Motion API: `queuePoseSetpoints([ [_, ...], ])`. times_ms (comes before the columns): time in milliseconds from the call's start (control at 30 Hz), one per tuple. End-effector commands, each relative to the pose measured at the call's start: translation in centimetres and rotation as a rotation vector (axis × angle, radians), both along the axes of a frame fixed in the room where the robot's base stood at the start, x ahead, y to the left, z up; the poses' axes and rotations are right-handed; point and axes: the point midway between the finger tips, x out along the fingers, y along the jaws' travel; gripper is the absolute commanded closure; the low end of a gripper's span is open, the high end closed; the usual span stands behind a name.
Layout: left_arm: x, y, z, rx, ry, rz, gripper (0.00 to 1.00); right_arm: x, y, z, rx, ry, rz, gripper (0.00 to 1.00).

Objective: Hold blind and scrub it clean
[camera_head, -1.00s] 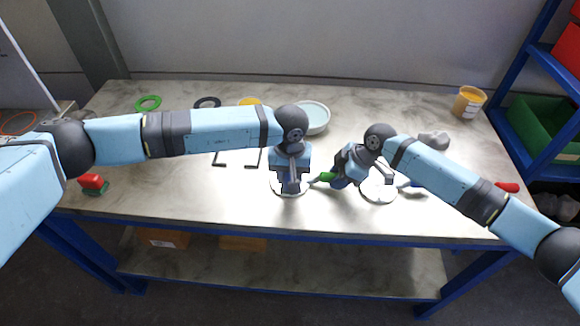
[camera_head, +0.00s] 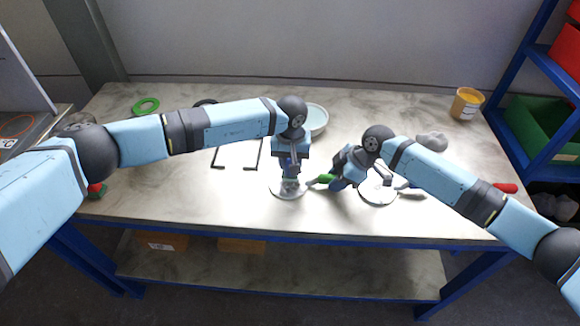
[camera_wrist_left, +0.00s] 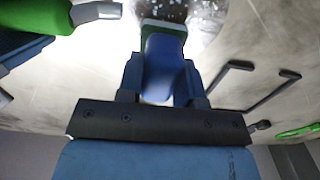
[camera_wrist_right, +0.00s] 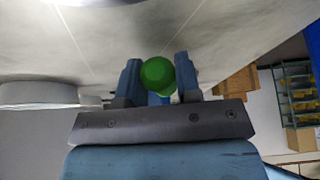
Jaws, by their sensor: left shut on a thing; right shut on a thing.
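A speckled pale disc, which looks like the blind (camera_head: 276,190), lies on the table under my left gripper (camera_head: 290,180). Its speckled face shows at the top of the left wrist view (camera_wrist_left: 205,18). My left gripper is shut on a blue block with a green and white edge (camera_wrist_left: 163,55), held over or against the disc; contact is unclear. My right gripper (camera_head: 339,180) is shut on a green-handled tool (camera_head: 326,178) pointing left toward the disc. The handle's round green end shows in the right wrist view (camera_wrist_right: 157,74). Whether the tool's tip touches the disc is unclear.
A second pale disc (camera_head: 376,194) lies beside my right gripper. The front right table is mostly clear.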

Motion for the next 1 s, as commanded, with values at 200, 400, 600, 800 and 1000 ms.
queuePoseSetpoints([
  [200, -0.6, 0.0, 0.0, 0.0, 0.002, -0.001, 0.89, 0.0, 0.0, 0.0, 0.0, 0.0, 0.0, 0.87],
  [400, -2.0, 0.1, 0.0, 0.0, 0.001, -0.001, 0.89, 0.0, 0.0, 0.0, 0.0, 0.0, 0.0, 0.87],
  [600, -3.8, 0.1, 0.0, 0.0, 0.002, 0.0, 0.89, 0.0, 0.0, 0.0, 0.0, 0.0, 0.0, 0.87],
  [800, -5.6, 0.0, 0.0, -0.001, 0.001, -0.001, 0.89, 0.0, 0.0, 0.0, 0.0, 0.0, 0.0, 0.87],
  [1000, -7.2, 0.3, -0.1, 0.0, 0.001, 0.002, 0.89, 0.0, 0.0, 0.0, 0.0, 0.0, 0.0, 0.87],
])
